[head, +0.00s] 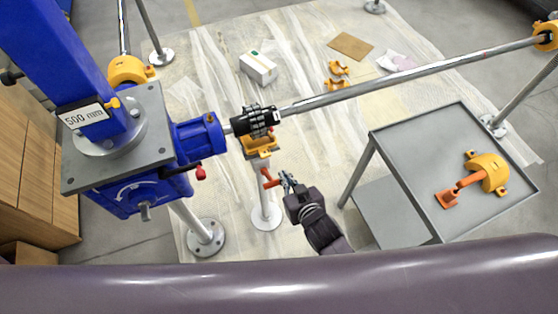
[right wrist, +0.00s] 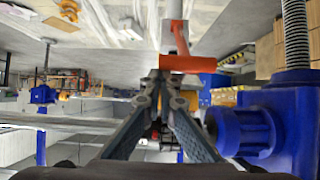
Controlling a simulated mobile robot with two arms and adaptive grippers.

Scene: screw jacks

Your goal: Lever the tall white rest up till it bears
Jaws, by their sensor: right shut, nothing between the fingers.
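The tall white rest (head: 266,203) stands upright on a round white foot, with a yellow cradle (head: 259,144) at its top. The cradle sits below the black coupling (head: 255,120) on the long steel shaft; I cannot tell whether they touch. An orange-red lever (head: 269,179) sticks out from the rest's side; it shows large in the right wrist view (right wrist: 190,63). My right gripper (head: 286,180) is right beside the lever's end, its fingers shut and empty. In the right wrist view its fingertips (right wrist: 165,84) are just below the lever; contact is unclear. My left gripper is out of view.
The blue screw jack (head: 130,190) stands left of the rest. A grey trolley (head: 400,150) to the right carries a yellow bracket with an orange foot (head: 490,171). The steel shaft (head: 400,78) crosses behind. A white box (head: 258,68) lies on the floor sheet.

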